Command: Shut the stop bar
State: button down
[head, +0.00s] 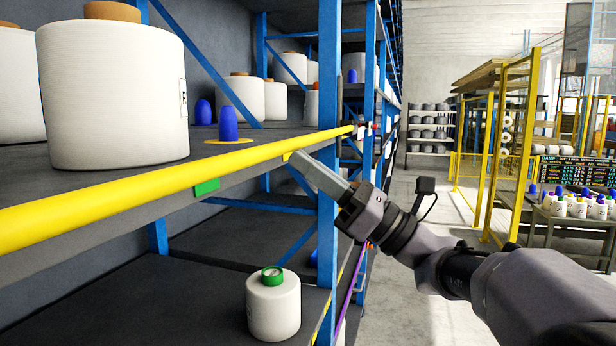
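The stop bar (150,182) is a long yellow bar along the front edge of the upper shelf, running from the left picture edge to near the blue upright. Its far end lies close to small red and dark fittings (364,130) at the upright. My gripper (292,158) reaches in from the right, with its fingertips just below the bar's far part. I cannot tell whether they touch the bar. The fingers overlap in this view, so their opening is hidden. Nothing held shows.
A large white bobbin (112,95) and blue cones (228,124) stand on the upper shelf (70,182) behind the bar. A blue upright (328,110) stands just beyond my gripper. A white bobbin with a green top (273,308) stands on the lower shelf. The aisle floor (405,310) is clear.

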notch_tip(320, 180, up, 13)
jog(key=p, duration=1)
jog(key=shift+s+d, duration=0.1)
jog(key=s+d+f+b, duration=0.3)
jog(key=d+f+b, duration=0.2)
jog(key=d+f, duration=0.4)
jog(key=s+a+f+n+g+h+b, duration=0.2)
jog(key=s+a+f+n+g+h, duration=0.25)
jog(key=s+a+f, duration=0.45)
jog(key=s+a+f+n+g+h+b, duration=0.15)
jog(key=s+f+h, duration=0.25)
jog(key=f, duration=0.5)
jog(key=s+a+f+n+h+b, duration=0.1)
jog(key=s+a+f+n+h, duration=0.2)
jog(key=f, duration=0.5)
jog(key=s+d+f+n+t+h+b, duration=0.1)
jog(key=s+d+f+n+h+b, duration=0.1)
jog(key=s+d+f+n+h, duration=0.1)
jog(key=s+d+f+n+t+h+b, duration=0.2)
jog(key=d+f+n+h, duration=0.3)
jog(key=d+f, duration=0.5)
jog(key=shift+s+d+f+n+h, duration=0.25)
jog(key=shift+s+f+n+h, duration=0.05)
jog(key=shift+s+f+h, duration=0.6)
